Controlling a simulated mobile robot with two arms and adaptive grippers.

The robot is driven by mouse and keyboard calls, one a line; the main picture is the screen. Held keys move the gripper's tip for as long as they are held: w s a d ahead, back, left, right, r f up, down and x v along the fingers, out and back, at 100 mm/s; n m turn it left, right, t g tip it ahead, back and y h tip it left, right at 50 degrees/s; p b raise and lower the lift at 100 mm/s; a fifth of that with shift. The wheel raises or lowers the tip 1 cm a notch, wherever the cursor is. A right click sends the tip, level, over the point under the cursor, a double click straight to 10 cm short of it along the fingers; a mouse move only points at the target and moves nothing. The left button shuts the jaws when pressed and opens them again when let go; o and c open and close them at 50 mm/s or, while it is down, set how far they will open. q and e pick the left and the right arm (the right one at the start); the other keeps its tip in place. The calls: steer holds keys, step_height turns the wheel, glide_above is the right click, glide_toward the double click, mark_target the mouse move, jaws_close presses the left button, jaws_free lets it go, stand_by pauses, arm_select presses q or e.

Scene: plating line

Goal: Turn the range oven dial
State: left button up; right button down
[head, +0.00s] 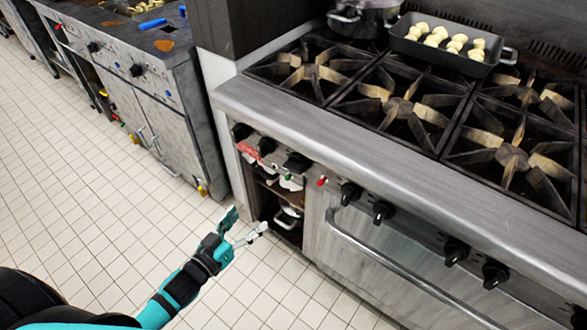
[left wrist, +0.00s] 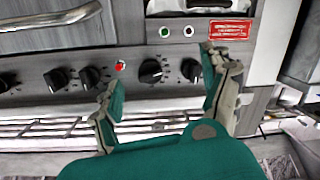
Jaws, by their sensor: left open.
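The range front (head: 400,235) carries a row of black dials. A larger dial (head: 297,162) sits beside a red indicator light (head: 321,181); no label shows which dial is the oven's. In the left wrist view, the range looks upside down, and a large dial (left wrist: 150,71) with white marks appears between my fingers, beside the red light (left wrist: 120,66). My left gripper (head: 250,221) is open and empty, in front of the panel and apart from it. It also shows in the left wrist view (left wrist: 161,76). My right gripper is not in view.
The oven door handle (head: 390,263) juts out right of the open shelf (head: 275,210). A black tray (head: 450,56) of pale round food and a metal pot (head: 358,20) stand on the burners. A second counter (head: 150,75) stands left. Tiled floor (head: 100,200) is clear.

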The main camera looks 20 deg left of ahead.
mark_target(291, 170)
arm_select(q)
step_height(291, 170, up, 6)
steer(key=d+t+h, duration=0.1)
steer(key=d+h, duration=0.1)
steer(key=x, duration=1.7)
steer(key=shift+w+a+f, duration=0.35)
steer(key=shift+w+f, duration=0.05)
steer(key=c, duration=1.1)
steer(key=shift+m, duration=0.3)
